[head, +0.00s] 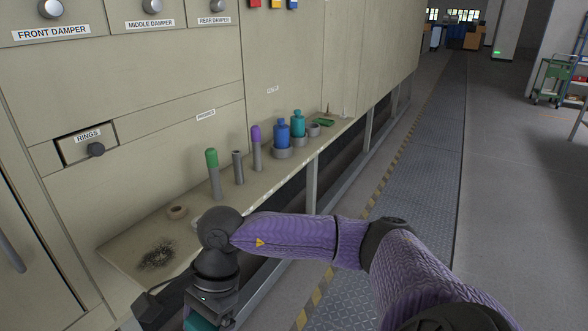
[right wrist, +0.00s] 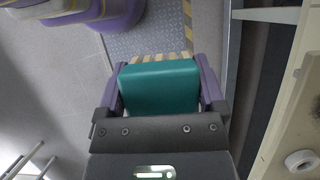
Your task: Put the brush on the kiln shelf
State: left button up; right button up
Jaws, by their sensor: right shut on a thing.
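The kiln shelf (head: 130,240) is a long beige ledge along the kiln front, running from lower left to upper middle in the head view. A dark sooty patch marks its near end. My right gripper (head: 203,318) is low, beside the shelf's front edge. It is shut on a teal block with pale tufts, which looks like the brush (right wrist: 160,88); only a teal corner of it shows in the head view (head: 200,323). In the right wrist view the shelf (right wrist: 292,125) is at the right, apart from the brush. My left gripper is not in view.
The shelf's near end has bare room. A support post (head: 311,185) stands below its edge.

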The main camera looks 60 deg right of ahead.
aim_at(127, 244)
jog(key=i+l, duration=0.25)
jog(key=i, duration=0.2)
jog(key=i+j, duration=0.1)
jog(key=i, duration=0.45)
